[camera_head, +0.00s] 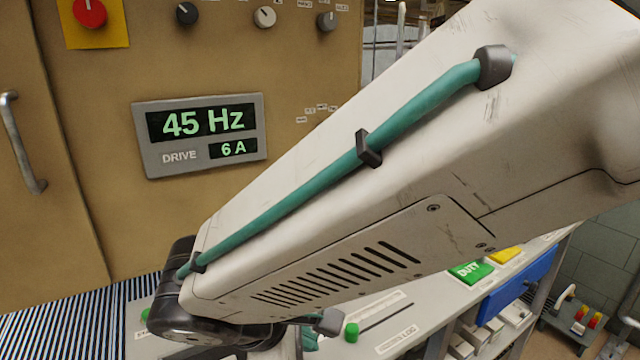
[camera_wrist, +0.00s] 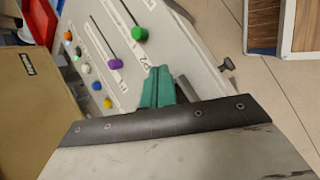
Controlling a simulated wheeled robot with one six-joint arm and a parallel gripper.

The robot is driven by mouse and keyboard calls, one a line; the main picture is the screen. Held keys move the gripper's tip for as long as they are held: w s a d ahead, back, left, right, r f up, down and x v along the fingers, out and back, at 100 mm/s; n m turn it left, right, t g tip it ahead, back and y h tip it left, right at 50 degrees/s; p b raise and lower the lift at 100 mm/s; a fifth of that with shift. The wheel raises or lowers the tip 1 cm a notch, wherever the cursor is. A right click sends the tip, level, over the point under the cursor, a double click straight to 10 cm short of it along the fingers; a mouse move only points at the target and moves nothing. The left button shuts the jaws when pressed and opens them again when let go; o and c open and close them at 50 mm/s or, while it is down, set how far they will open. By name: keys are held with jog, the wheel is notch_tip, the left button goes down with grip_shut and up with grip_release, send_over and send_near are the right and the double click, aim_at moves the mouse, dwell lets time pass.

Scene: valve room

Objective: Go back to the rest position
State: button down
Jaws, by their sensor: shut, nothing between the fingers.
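My gripper (camera_wrist: 159,72) shows in the wrist view as teal fingers, shut and empty, beyond the dark edge of its housing. The fingers appear in front of a pale control panel; I cannot tell how far above it they are. In the head view my pale arm with its teal cable crosses from upper right to lower left and hides most of the gripper.
The tan cabinet bears a display (camera_head: 202,134) reading 45 Hz and 6 A, a red button (camera_head: 90,12) and a handle (camera_head: 22,142). The panel has a green slider knob (camera_wrist: 139,34), a purple knob (camera_wrist: 115,64) and several coloured buttons. A green DUTY block (camera_head: 470,271) lies right.

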jog(key=s+d+r+m+g+y, duration=0.1)
jog(key=s+d+r+m, duration=0.1)
jog(key=d+m, duration=0.4)
jog(key=s+d+r+m+g+y, duration=0.1)
jog(key=d+m, duration=0.5)
jog(key=d, duration=0.7)
jog(key=s+d+r+m+g+y, duration=0.1)
jog(key=s+d+m, duration=0.4)
jog(key=d, duration=0.5)
jog(key=shift+s+r+m+g+y, duration=0.15)
jog(key=shift+r+m+g+y, duration=0.35)
jog(key=shift+r+y, duration=0.6)
jog(key=shift+d+r, duration=0.1)
jog(key=shift+r, duration=0.05)
